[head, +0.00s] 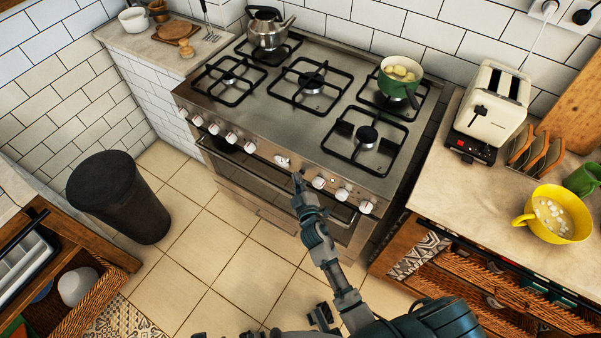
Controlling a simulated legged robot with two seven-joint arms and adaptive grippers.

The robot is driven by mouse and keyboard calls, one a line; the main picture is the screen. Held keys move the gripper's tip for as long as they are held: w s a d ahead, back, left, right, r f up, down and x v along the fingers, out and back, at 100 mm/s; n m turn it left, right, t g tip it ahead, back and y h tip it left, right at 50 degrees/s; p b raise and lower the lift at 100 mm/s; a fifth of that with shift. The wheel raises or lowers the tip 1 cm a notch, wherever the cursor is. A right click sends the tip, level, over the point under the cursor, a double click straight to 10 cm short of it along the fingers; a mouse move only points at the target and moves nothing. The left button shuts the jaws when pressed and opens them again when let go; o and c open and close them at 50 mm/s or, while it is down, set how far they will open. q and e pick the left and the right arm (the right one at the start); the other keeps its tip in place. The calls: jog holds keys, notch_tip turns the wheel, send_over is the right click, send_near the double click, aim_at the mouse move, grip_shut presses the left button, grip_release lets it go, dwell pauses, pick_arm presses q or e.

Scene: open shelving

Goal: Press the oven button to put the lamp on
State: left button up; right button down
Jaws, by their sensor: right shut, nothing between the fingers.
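The oven (262,183) is a steel cooker with a dark glass door and a front panel of white knobs. A round white dial (282,161) sits mid-panel. Small details beside it are too small to tell apart, so I cannot pick out the lamp button for sure. The door glass looks dark, with no clear glow. My right gripper (297,181) is shut and empty. Its tip is at the front panel, just right of the dial, and hides a bit of the panel. I cannot tell whether it touches. My left gripper is not clearly seen.
A green pot (399,80) and a steel kettle (268,30) stand on the hob. A toaster (491,108) and a yellow pot (553,214) stand on the right counter. A black bin (118,197) stands left on the tiles. The floor before the oven is clear.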

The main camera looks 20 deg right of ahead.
jog(key=shift+w+d, duration=0.1)
jog(key=shift+d, duration=0.1)
jog(key=shift+a, duration=0.1)
jog(key=shift+s+a, duration=0.35)
jog(key=shift+s, duration=0.05)
jog(key=s+a+b, duration=0.1)
jog(key=s+a, duration=0.2)
jog(key=a, duration=0.1)
jog(key=shift+s+a, duration=0.35)
jog(key=shift+a, duration=0.05)
dwell(0.6)
